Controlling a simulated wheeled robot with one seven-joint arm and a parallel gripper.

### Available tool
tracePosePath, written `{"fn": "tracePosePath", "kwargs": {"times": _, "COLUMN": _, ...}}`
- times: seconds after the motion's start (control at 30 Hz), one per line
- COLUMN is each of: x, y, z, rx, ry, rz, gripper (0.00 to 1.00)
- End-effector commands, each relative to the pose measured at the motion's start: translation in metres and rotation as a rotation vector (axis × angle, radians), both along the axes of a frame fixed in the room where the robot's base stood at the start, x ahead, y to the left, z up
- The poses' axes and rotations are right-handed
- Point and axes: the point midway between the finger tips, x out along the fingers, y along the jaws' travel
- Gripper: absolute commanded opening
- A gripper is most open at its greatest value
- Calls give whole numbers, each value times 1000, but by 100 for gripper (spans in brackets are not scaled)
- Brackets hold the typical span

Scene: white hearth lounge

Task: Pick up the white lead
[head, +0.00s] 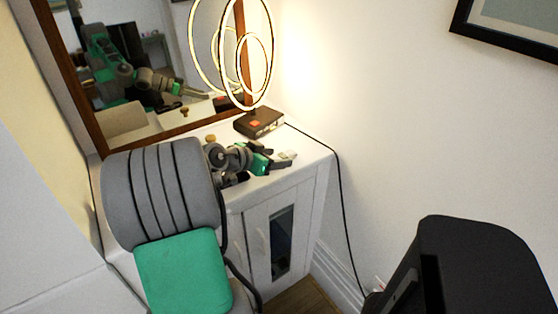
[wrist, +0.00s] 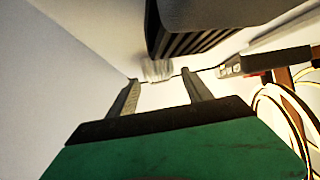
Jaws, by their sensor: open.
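A small pale, partly see-through bundle, which looks like the white lead (wrist: 157,70), shows just beyond my fingertips in the wrist view. A small pale patch at the same place shows in the head view (head: 289,155), near the right end of the white cabinet top (head: 307,160). My gripper (wrist: 160,92) is open, with its two fingers apart and nothing seen held between them. In the head view my gripper (head: 281,161) is low over the cabinet top. I cannot tell whether the fingers touch the bundle.
A ring lamp (head: 191,45) on a dark base (head: 252,124) stands behind my gripper, against a wood-framed mirror (head: 165,132). A black cable (head: 341,190) runs off the cabinet's right end. A small tan knob-like object (head: 210,138) stands at the back. A large black object (head: 470,250) is at lower right.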

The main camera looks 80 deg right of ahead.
Motion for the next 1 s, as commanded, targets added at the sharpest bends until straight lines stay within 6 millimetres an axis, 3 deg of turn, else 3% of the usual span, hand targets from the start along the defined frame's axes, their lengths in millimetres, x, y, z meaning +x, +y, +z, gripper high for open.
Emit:
{"fn": "tracePosePath", "kwargs": {"times": 0.23, "x": -2, "y": -3, "z": -1, "rx": 0, "ry": 0, "rz": -1, "gripper": 58}}
{"fn": "tracePosePath", "kwargs": {"times": 0.9, "x": -2, "y": -2, "z": -1, "rx": 0, "ry": 0, "rz": -1, "gripper": 3}}
{"fn": "tracePosePath", "kwargs": {"times": 1.0, "x": -2, "y": -2, "z": -1, "rx": 0, "ry": 0, "rz": -1, "gripper": 0}}
